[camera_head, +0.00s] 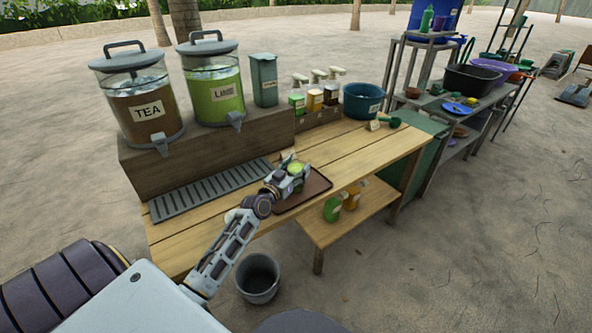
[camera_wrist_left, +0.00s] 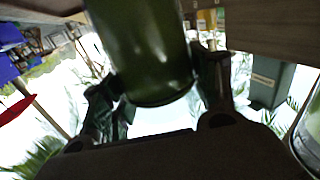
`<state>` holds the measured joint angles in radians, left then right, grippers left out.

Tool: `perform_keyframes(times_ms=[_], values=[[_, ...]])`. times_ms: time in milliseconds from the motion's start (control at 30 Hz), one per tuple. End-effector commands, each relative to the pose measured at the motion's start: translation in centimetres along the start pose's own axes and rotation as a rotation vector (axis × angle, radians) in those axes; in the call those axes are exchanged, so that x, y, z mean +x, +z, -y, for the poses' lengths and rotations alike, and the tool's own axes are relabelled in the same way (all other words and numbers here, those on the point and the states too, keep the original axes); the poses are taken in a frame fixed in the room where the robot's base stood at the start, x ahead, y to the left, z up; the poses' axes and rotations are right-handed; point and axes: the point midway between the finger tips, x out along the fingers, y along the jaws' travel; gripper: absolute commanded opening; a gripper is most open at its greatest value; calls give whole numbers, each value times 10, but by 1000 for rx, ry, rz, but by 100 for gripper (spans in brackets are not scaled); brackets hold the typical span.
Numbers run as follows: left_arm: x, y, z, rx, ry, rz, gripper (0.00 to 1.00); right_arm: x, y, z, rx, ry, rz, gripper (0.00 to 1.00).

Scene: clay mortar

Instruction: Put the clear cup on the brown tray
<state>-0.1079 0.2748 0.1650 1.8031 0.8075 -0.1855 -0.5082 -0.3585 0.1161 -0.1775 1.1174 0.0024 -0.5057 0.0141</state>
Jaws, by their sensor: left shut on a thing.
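The clear cup (camera_head: 295,169) holds something green and shows small in the head view, partly hidden by my gripper. In the left wrist view the cup (camera_wrist_left: 143,45) is large and dark green, between the two fingers. My left gripper (camera_head: 291,172) is shut around the cup; its fingers also show in the wrist view (camera_wrist_left: 158,92). The brown tray (camera_head: 316,186) lies on the wooden table near its front edge. The cup and gripper are over the tray's back-left part. I cannot tell whether the cup touches the tray. My right gripper is not in view.
A tea dispenser (camera_head: 143,108) and a lime dispenser (camera_head: 212,92) stand on a raised wooden ledge behind a metal drip grate (camera_head: 205,192). Pump bottles (camera_head: 315,98) and a blue tub (camera_head: 362,102) stand at the back. The table right of the tray is clear (camera_head: 365,150).

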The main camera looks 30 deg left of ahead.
Motion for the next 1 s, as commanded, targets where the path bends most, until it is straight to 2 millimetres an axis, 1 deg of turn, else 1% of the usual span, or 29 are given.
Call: perform_keyframes(times_ms=[133, 467, 500, 633, 800, 1000], values=[[0, -2, 0, 0, 0, -4, 0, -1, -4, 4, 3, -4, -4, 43], [0, 0, 0, 0, -1, -3, 0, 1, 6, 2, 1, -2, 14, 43], [0, 1, 0, 0, 0, -1, 64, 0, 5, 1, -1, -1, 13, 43], [0, 1, 0, 0, 0, -1, 81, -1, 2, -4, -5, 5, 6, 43], [0, 1, 0, 0, 0, -1, 82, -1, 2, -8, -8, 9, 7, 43], [0, 1, 0, 0, 0, -1, 82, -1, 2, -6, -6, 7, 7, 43]])
